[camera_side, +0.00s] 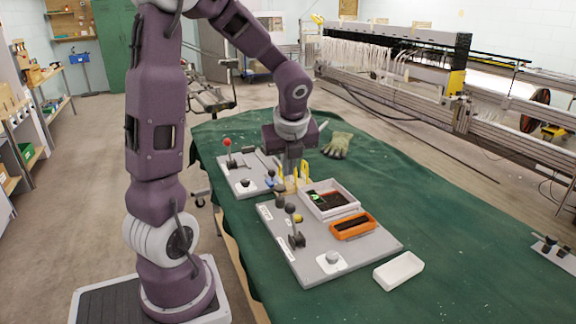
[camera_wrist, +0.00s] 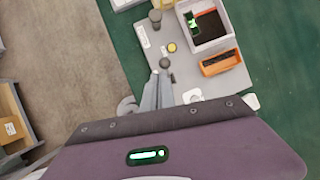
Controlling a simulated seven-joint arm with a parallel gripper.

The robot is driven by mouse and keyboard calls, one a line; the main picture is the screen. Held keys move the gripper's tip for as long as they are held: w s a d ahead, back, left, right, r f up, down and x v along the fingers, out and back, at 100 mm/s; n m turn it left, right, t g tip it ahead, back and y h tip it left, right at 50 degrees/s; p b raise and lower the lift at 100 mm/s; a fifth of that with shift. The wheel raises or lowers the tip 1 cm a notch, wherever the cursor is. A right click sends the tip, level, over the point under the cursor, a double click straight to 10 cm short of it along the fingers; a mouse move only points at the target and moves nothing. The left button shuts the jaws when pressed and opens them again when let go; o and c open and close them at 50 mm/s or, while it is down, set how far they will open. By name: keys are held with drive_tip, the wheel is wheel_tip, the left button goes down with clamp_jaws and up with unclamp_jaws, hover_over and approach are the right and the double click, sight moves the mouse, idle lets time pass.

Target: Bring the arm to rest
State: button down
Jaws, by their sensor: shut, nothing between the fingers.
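My gripper (camera_side: 291,174) is shut and empty. It points down above the green-covered table, near the gap between two grey boards. The larger grey board (camera_side: 312,262) carries a black-knobbed lever (camera_side: 296,236), a white box (camera_side: 341,207) and an orange tray (camera_side: 353,226). In the wrist view my gripper (camera_wrist: 160,78) shows from above with the fingers together. The orange tray (camera_wrist: 221,62) and the white box (camera_wrist: 211,44) lie to their right. Whether the fingers touch anything below is hard to tell.
The smaller grey board (camera_side: 238,184) has a red-knobbed lever (camera_side: 228,150). Yellow upright pieces (camera_side: 305,171) stand close to my fingers. A glove (camera_side: 337,145) lies behind, and a white tray (camera_side: 399,271) lies at the front. The table's right side is mostly clear.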

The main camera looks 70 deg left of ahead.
drive_tip(key=shift+r, duration=0.2)
drive_tip(key=s+d+r+n+t+h, duration=0.2)
drive_tip(key=s+d+r+n, duration=0.1)
drive_tip(key=s+d+n, duration=0.4)
drive_tip(key=s+d+r+n+t+h, duration=0.2)
drive_tip(key=s+d+r+n, duration=0.2)
drive_tip(key=s+d+n, duration=0.3)
drive_tip(key=d+n, duration=0.5)
drive_tip(key=d, duration=0.2)
drive_tip(key=shift+d+n+h, duration=0.4)
